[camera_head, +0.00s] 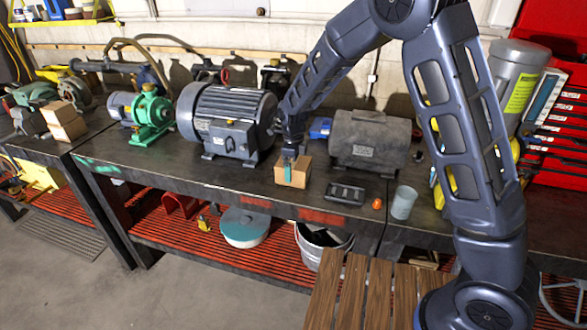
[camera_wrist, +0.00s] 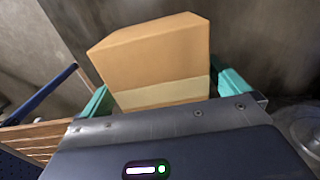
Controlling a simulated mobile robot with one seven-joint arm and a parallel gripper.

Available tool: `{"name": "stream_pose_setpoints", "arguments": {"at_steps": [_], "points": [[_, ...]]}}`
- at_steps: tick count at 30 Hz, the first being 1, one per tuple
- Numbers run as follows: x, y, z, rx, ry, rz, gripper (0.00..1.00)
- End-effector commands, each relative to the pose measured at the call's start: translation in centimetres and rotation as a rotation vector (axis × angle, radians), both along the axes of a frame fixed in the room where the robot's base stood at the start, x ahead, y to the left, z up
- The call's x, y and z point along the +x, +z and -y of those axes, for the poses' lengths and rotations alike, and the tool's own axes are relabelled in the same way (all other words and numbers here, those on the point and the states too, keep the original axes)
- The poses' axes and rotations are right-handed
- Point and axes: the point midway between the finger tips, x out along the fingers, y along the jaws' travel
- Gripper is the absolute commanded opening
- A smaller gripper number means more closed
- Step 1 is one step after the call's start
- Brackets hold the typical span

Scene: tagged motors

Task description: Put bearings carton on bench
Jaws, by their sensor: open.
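A small tan carton (camera_head: 293,173) rests on the dark bench (camera_head: 235,181), in front of and between the large grey motor and the darker motor. I cannot read any label on it. My gripper (camera_head: 289,160) is at the carton, with a teal finger showing against its near face. In the wrist view the carton (camera_wrist: 158,60) lies between the two teal fingers of my gripper (camera_wrist: 165,95), one on each side. The jaws are open. I cannot tell whether either finger touches the carton.
A large grey motor (camera_head: 228,122) stands left of the carton and a dark motor (camera_head: 369,139) right. A black tray (camera_head: 345,193), an orange ball (camera_head: 377,204) and a translucent cup (camera_head: 403,202) lie to the right. A slatted wooden surface (camera_head: 365,290) is in front.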

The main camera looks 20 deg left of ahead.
Motion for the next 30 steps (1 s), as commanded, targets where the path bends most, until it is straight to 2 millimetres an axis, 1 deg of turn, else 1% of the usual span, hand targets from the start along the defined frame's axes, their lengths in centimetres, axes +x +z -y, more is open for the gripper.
{"name": "stream_pose_setpoints", "arguments": {"at_steps": [9, 15, 18, 21, 30], "points": [[0.1, 6.0, 0.0, 0.003, 0.001, 0.002, 1.0], [0.0, 9.2, 0.0, 0.002, 0.0, 0.002, 1.0], [0.0, 10.2, 0.0, 0.001, 0.0, 0.002, 1.0], [0.0, 10.8, 0.0, 0.0, 0.0, 0.001, 1.0], [0.1, 11.2, 0.2, 0.001, 0.002, 0.0, 1.0]]}}
